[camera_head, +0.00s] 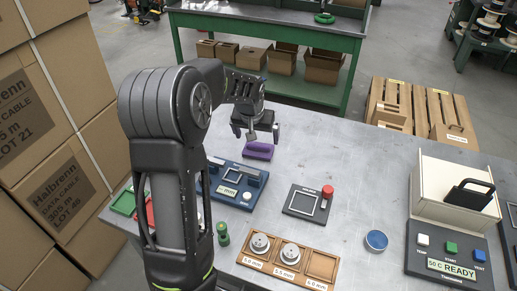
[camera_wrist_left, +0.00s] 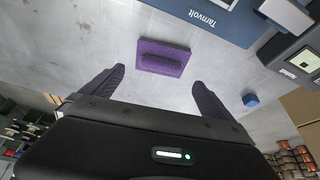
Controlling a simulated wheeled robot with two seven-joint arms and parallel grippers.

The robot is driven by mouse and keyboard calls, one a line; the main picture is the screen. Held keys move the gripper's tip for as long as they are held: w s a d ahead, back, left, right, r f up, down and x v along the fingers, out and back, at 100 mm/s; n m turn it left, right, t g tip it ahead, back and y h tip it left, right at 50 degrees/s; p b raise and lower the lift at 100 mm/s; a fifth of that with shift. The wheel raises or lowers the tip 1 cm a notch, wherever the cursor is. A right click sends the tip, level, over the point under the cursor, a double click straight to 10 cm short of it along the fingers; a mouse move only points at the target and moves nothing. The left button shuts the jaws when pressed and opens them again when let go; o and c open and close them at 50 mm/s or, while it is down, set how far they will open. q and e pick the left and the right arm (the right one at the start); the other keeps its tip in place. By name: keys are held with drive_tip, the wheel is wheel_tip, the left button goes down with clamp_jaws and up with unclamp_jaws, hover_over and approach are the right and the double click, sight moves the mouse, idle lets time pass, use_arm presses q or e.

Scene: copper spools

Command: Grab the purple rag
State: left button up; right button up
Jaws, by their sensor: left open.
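The purple rag (camera_head: 259,151) lies on the grey table, just behind the blue device, in the head view. It looks like a flat purple pad with a raised block on top. In the left wrist view the purple rag (camera_wrist_left: 164,57) sits ahead of the fingers, near the middle. My left gripper (camera_head: 262,134) is above and just behind the rag in the head view. In the left wrist view its fingers (camera_wrist_left: 156,88) are spread wide with nothing between them. My right gripper does not show.
The blue device (camera_head: 232,186) stands close in front of the rag. A black-framed fixture with a red knob (camera_head: 327,191), a wooden tray (camera_head: 322,266) with weights, a blue round tin (camera_head: 376,240) and a white machine (camera_head: 450,200) are also on the table. The table's right back is clear.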

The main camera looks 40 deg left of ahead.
sight(258, 145)
use_arm(q)
drive_tip(key=shift+f, duration=0.15)
drive_tip(key=p+x, duration=0.1)
drive_tip(key=x, duration=0.4)
drive_tip(key=shift+f, duration=0.1)
drive_tip(key=shift+s, duration=0.1)
drive_tip(key=shift+c, duration=0.5)
drive_tip(key=c, duration=1.4)
